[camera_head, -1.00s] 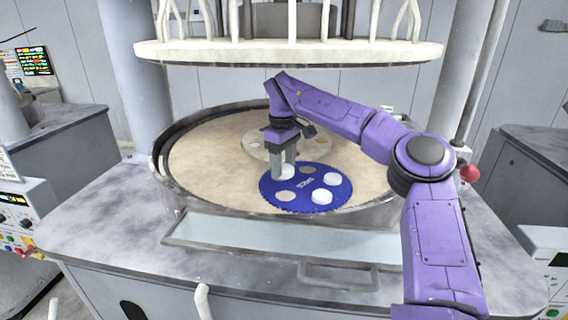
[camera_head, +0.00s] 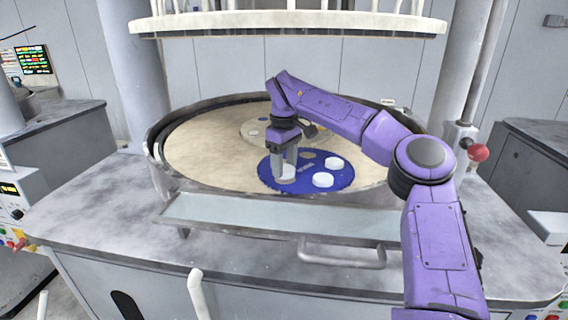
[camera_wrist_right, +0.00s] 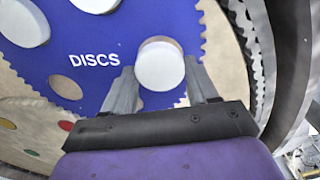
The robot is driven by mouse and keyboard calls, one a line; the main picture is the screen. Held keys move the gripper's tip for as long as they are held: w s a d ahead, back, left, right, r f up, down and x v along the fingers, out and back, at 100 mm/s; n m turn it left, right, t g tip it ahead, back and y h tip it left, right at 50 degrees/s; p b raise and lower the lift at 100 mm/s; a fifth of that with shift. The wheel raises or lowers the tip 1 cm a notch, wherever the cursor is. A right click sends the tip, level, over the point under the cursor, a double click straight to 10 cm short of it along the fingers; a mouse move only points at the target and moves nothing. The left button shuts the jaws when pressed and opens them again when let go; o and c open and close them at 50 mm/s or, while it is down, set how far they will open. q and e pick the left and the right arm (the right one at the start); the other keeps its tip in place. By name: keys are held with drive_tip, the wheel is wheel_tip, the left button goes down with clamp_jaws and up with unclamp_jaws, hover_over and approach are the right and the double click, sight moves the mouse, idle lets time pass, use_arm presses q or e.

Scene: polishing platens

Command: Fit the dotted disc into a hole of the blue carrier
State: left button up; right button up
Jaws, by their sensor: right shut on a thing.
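The blue carrier (camera_head: 311,183), a toothed disc marked DISCS, lies on the beige platen. It also shows in the wrist view (camera_wrist_right: 115,35). My right gripper (camera_head: 286,174) is shut on a white disc (camera_wrist_right: 160,66), one finger on each side, over the near left part of the carrier. The disc covers most of a hole, with a beige sliver at its far edge. I cannot tell whether it is seated or just above. No dots can be made out on it. An open hole (camera_wrist_right: 65,87) shows beige. My left gripper is out of view.
Two white discs (camera_head: 323,179) (camera_head: 333,162) sit at the carrier's right side. A pale round plate (camera_head: 252,130) with coloured spots lies behind it. The platen's raised rim (camera_head: 158,165) surrounds everything. A white upper plate (camera_head: 290,24) hangs above.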

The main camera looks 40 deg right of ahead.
drive_tip(key=shift+b, duration=0.35)
idle(0.7)
drive_tip(key=shift+b, duration=0.35)
idle(0.5)
drive_tip(key=shift+b, duration=0.35)
drive_tip(key=shift+f+b, duration=0.9)
drive_tip(key=shift+b, duration=0.1)
